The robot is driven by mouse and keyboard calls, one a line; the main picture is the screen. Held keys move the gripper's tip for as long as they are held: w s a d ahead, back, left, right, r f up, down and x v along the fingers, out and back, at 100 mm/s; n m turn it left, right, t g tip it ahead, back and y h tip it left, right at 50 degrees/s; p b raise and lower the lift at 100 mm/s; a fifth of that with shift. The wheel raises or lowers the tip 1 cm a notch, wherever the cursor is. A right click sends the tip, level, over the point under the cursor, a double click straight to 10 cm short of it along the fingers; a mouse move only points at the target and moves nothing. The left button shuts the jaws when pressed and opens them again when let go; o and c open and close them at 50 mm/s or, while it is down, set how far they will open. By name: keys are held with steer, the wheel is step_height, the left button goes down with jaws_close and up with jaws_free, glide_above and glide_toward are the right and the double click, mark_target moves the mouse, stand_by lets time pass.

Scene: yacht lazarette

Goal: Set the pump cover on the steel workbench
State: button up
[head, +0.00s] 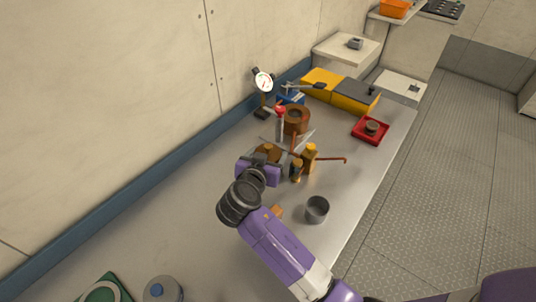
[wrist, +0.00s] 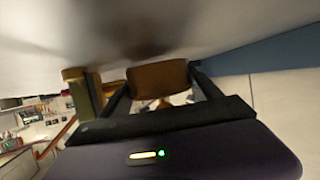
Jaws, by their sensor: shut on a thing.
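My gripper (head: 267,160) is low over the steel workbench (head: 190,222), near its middle, and is shut on a bronze-brown piece (head: 267,151). I take this piece to be the pump cover. In the wrist view the piece (wrist: 158,76) sits between my two fingers. The pale bench surface (wrist: 60,35) is close to it, with a dark shadow beside the piece. I cannot tell whether the piece touches the bench. My gripper hides part of it in the head view.
A brass valve (head: 309,158), a brown cylinder (head: 296,121) and a red-topped tool (head: 280,122) stand close to my gripper. A grey cup (head: 317,210) is nearer the front edge. A red tray (head: 383,136) and yellow case (head: 322,82) lie farther back.

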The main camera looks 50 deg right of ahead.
steer(key=shift+f+b, duration=0.35)
steer(key=shift+b, duration=0.1)
steer(key=shift+f, duration=0.2)
steer(key=o, duration=1.6)
steer(key=shift+r+p, duration=0.35)
steer(key=shift+r, duration=0.15)
steer(key=b+v, duration=0.1)
steer(key=v, duration=1.1)
steer(key=shift+b, duration=0.35)
